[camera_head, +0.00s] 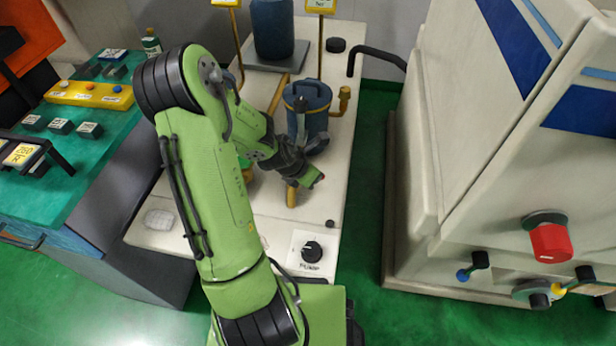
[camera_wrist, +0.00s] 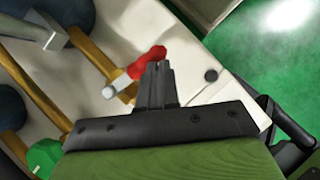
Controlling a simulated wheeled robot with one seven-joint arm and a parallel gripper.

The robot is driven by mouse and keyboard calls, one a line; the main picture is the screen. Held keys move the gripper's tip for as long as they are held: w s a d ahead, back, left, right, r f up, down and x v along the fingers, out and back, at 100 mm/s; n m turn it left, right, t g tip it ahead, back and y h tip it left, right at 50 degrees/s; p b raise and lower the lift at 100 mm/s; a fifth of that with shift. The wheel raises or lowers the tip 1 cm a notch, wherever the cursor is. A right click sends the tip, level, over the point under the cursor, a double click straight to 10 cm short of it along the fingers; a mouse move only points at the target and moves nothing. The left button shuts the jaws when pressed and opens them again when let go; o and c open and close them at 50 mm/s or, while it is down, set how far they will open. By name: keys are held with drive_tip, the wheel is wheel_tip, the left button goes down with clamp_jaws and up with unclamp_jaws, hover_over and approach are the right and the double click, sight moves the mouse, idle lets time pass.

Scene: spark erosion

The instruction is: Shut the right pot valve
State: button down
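A red valve handle (camera_wrist: 148,60) sits on a brass pipe (camera_wrist: 92,52) with a pale grey stub in the wrist view. My gripper (camera_wrist: 157,68) has its dark fingers together at the handle's near side, with nothing visible between them. I cannot tell whether they touch the handle. The right blue pot (camera_head: 306,108) stands just behind my gripper on the pale bench. A green handle (camera_wrist: 45,155) is at the lower left of the wrist view, partly cut off.
A pump knob (camera_head: 312,250) is at the bench's front. Another blue vessel (camera_head: 272,28) stands at the back. A pale machine cabinet (camera_head: 480,120) is to the right across a green floor gap. A green-topped workbench (camera_head: 75,150) is to the left.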

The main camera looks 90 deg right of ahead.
drive_tip(key=shift+s+d, duration=0.25)
drive_tip(key=shift+s, duration=0.05)
drive_tip(key=shift+d, duration=0.15)
idle(0.4)
